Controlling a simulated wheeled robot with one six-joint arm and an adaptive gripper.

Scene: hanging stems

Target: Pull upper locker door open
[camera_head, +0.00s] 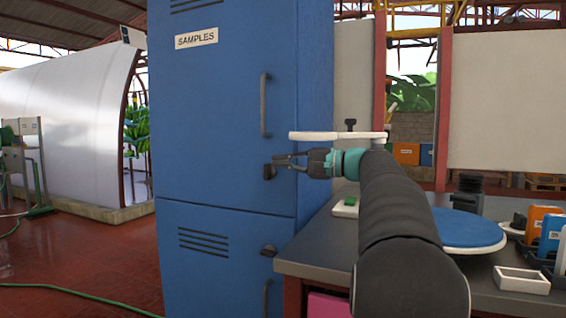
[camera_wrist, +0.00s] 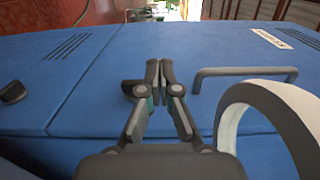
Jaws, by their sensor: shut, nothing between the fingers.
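The tall blue locker has an upper door (camera_head: 222,120) with a SAMPLES label (camera_head: 196,39); it looks closed, flush with the frame. Its dark vertical bar handle (camera_head: 265,105) also shows in the wrist view (camera_wrist: 245,72), right of my fingers. A dark latch knob (camera_head: 269,173) sits below the handle, partly hidden by my fingers in the wrist view (camera_wrist: 129,87). My gripper (camera_head: 281,164) is shut and empty, its tips at the latch knob and below the handle; I cannot tell whether they touch it. The fingertips meet in the wrist view (camera_wrist: 160,75).
The lower locker door (camera_head: 215,255) is closed, with its own latch knob (camera_head: 268,251) and handle. A workbench (camera_head: 325,256) stands close on the right, holding a blue round disc (camera_head: 465,229) and a small white tray (camera_head: 522,281). A green hose (camera_head: 80,299) crosses the red floor.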

